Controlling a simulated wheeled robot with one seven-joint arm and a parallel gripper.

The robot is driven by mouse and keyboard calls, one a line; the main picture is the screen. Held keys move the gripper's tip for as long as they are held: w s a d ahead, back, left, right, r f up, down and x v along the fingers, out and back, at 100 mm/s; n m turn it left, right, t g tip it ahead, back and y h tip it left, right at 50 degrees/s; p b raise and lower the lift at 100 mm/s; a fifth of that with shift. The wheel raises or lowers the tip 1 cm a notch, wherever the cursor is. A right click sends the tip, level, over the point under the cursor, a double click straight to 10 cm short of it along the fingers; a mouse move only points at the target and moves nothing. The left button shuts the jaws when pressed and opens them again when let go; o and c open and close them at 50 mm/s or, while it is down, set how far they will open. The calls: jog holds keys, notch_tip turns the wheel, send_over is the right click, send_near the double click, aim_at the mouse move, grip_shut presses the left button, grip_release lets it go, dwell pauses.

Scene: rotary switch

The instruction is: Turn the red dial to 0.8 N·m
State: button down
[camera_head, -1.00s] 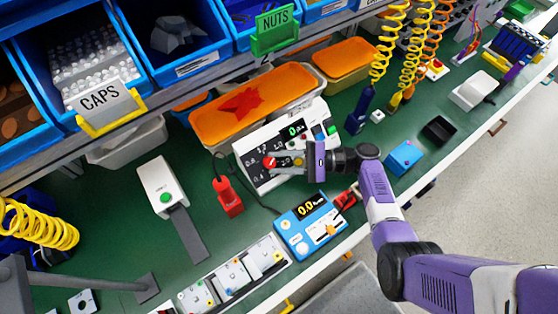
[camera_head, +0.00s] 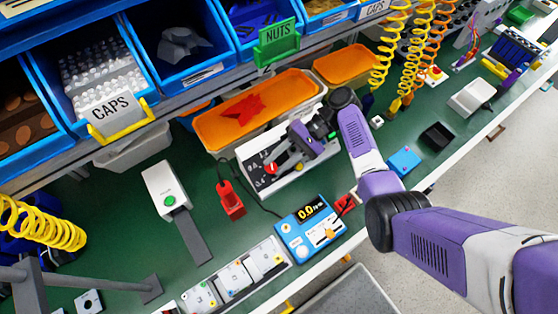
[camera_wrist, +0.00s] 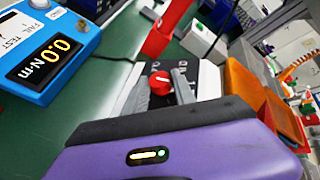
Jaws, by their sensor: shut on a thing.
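The red dial (camera_wrist: 161,84) with a white pointer mark sits on the dark face of a white box (camera_head: 285,182). In the wrist view it stands between my gripper's two grey fingers, and the fingers are closed on its sides. In the head view my gripper (camera_head: 273,168) reaches the dial from the upper right, and the arm covers much of the box face. The scale marks around the dial are mostly hidden, so its setting cannot be read. A blue torque meter (camera_head: 310,226) reads 0.0 and also shows in the wrist view (camera_wrist: 42,48).
A red tool (camera_head: 230,199) stands left of the box. An orange tray (camera_head: 215,134) lies behind it. A white device with a green button (camera_head: 165,190) stands farther left. Green bench is clear between these.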

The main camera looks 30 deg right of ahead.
jog(key=n+g+h, duration=0.1)
jog(key=h, duration=0.1)
jog(key=n+g+h+p, duration=0.1)
jog(key=shift+w+a+r+n+g, duration=0.2)
jog(key=shift+w+r+n+g, duration=0.05)
jog(key=shift+r+n+g, duration=0.05)
jog(key=shift+w+a+r+n+g+h, duration=0.15)
jog(key=shift+n+g+h, duration=0.25)
jog(key=shift+n+h, duration=0.4)
jog(key=shift+a+f+n+g+h, duration=0.15)
jog(key=shift+n+g+h, duration=0.3)
jog(key=shift+h, duration=0.65)
jog(key=c, duration=1)
grip_release()
jog(key=shift+r, duration=0.1)
jog(key=shift+c, duration=0.2)
